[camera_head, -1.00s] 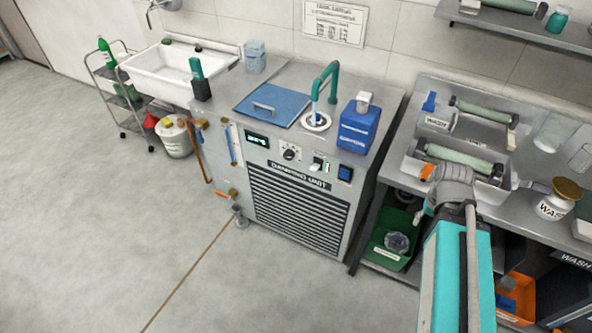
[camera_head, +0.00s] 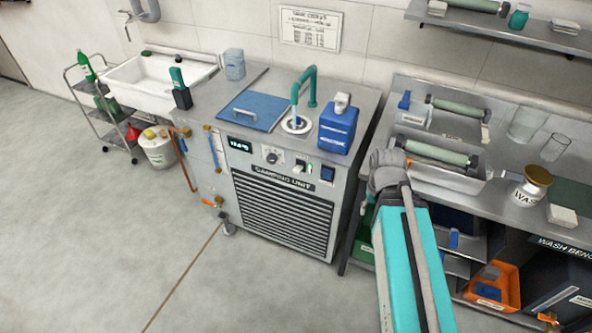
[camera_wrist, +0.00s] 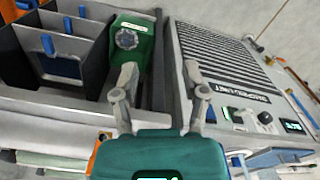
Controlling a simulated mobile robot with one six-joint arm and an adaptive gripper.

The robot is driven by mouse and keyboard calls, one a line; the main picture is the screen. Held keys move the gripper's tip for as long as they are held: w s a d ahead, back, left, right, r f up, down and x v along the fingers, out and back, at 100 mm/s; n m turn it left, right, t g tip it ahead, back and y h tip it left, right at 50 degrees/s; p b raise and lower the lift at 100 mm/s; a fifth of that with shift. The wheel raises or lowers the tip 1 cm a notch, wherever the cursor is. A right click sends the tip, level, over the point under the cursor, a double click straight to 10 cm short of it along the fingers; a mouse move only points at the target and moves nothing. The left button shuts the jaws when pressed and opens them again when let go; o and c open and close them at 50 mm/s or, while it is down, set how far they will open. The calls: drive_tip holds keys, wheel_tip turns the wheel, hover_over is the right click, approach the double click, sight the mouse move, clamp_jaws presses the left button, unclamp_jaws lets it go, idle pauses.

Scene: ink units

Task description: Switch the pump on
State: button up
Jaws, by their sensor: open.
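The damping unit (camera_head: 283,215) is a steel cabinet with a louvred front and a control panel along its top edge. The panel has a lit display (camera_head: 240,145), a round knob (camera_head: 272,157), a small white switch (camera_head: 299,168) and a blue rocker switch (camera_head: 328,174). I cannot read which one is marked for the pump, nor tell their positions. In the wrist view, my gripper (camera_wrist: 160,84) is open and empty, its fingers apart in front of the cabinet's side. The knob (camera_wrist: 265,117) shows to their right. In the head view my arm hides the gripper.
A blue jug (camera_head: 338,130), a teal tap (camera_head: 304,90) and a blue lid (camera_head: 254,111) stand on the cabinet top. The wash bench (camera_head: 520,215) with trays and rollers is close on the right. The floor at left is open.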

drive_tip(key=shift+o, duration=1)
drive_tip(key=shift+w+a, duration=0.1)
wheel_tip(320, 180, up, 2)
drive_tip(key=m+p, duration=0.2)
drive_tip(key=m, duration=0.2)
hover_over(296, 170)
wheel_tip(296, 170, down, 14)
drive_tip(key=b, duration=1.3)
drive_tip(key=shift+r+b, duration=0.15)
drive_tip(key=shift+b, duration=0.2)
